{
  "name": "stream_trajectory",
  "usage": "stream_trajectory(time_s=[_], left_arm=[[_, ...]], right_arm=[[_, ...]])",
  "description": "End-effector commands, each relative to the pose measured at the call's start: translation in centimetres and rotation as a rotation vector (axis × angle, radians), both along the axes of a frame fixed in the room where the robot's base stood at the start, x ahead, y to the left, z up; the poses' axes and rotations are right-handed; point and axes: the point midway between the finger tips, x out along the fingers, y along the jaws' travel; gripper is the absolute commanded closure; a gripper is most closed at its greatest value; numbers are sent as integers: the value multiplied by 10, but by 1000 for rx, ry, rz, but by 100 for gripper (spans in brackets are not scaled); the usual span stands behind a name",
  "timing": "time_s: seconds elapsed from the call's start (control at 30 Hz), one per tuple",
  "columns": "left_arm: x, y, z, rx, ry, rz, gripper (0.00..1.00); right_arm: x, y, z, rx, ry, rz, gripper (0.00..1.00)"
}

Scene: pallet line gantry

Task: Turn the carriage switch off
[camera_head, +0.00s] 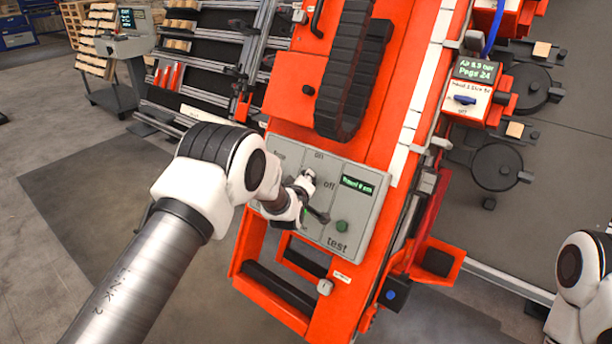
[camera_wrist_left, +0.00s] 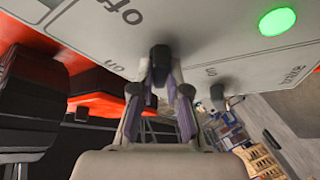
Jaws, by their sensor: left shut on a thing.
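The grey control panel (camera_head: 357,228) is fixed on the orange carriage, with labels "on", "off" and "test", a small green display and a green button (camera_head: 342,227). My left gripper (camera_head: 304,187) is at the panel, near the "off" label. In the left wrist view my left gripper (camera_wrist_left: 160,88) is shut on a dark switch knob (camera_wrist_left: 160,54) between the "off" and "on" labels. The fingers and my arm partly hide the switch, so its exact setting is unclear. The green button (camera_wrist_left: 278,21) also shows there. My right gripper is out of view.
A second dark knob (camera_wrist_left: 218,94) sits near the held one. A black cable chain (camera_head: 347,75) runs up the carriage. A smaller box with a blue knob (camera_head: 464,99) stands at the right. Orange frame bars (camera_head: 275,287) lie below the panel.

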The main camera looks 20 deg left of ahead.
Motion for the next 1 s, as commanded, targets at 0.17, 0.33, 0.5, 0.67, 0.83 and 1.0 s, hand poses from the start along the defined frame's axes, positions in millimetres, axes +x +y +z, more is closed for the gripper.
stream_trajectory(time_s=[0.17, 0.33, 0.5, 0.67, 0.83, 1.0], left_arm=[[0, -1, 3, -137, 51, 77, 100], [0, -1, 3, -258, 94, 144, 100], [0, 0, 2, -352, 128, 199, 100], [0, -1, 2, -412, 150, 232, 100], [0, -1, 1, -446, 163, 252, 100], [0, 0, 0, -458, 168, 259, 100]], right_arm=[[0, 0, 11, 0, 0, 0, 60], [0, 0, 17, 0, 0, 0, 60], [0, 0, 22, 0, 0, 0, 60], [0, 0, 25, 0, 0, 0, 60], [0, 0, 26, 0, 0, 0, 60], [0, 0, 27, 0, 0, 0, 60]])
